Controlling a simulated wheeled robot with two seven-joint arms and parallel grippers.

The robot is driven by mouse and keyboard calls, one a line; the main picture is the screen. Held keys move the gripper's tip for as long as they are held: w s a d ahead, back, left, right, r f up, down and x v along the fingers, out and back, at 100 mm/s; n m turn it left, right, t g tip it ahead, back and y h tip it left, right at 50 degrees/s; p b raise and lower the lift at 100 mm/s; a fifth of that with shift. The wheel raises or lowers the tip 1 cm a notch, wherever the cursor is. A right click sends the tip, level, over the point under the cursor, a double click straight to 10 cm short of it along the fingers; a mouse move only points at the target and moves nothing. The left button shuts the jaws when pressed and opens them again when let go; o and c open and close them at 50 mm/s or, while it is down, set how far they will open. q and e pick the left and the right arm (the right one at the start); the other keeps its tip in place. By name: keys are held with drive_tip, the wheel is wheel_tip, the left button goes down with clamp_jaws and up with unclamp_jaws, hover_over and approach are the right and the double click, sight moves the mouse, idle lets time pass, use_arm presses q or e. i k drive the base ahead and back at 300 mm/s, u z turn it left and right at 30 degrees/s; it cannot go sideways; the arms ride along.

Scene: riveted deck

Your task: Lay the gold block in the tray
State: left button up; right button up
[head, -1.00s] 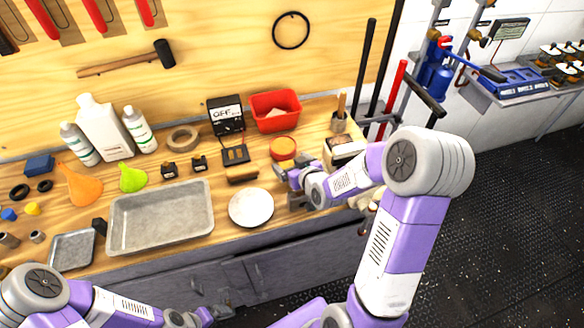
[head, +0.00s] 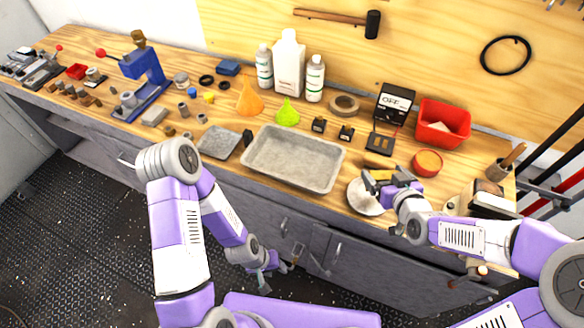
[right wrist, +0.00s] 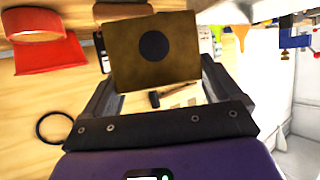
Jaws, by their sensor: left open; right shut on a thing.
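The gold block (head: 382,174) is between the fingers of my right gripper (head: 378,181), above the white plate (head: 362,200). In the right wrist view the gold block (right wrist: 184,68) fills the space between the dark fingers and shows a black round spot. My right gripper is shut on it. The large grey metal tray (head: 293,160) lies empty on the bench, left of the plate. A smaller grey tray (head: 219,142) lies left of it. My left gripper (head: 272,268) is open and empty, low in front of the cabinets, below the bench top.
Behind the large tray stand white bottles (head: 289,65), a green funnel (head: 287,113) and small black blocks (head: 318,125). A black meter (head: 394,101), a red bin (head: 443,123) and an orange round thing (head: 427,162) are near the right gripper. A dark block (head: 247,137) stands between the trays.

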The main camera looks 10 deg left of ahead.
sight(279, 159)
drive_tip(key=u, duration=0.55)
drive_tip(key=k, duration=1.25)
drive_tip(key=u, duration=0.95)
drive_tip(key=i, duration=1.8)
drive_tip(key=z, duration=0.95)
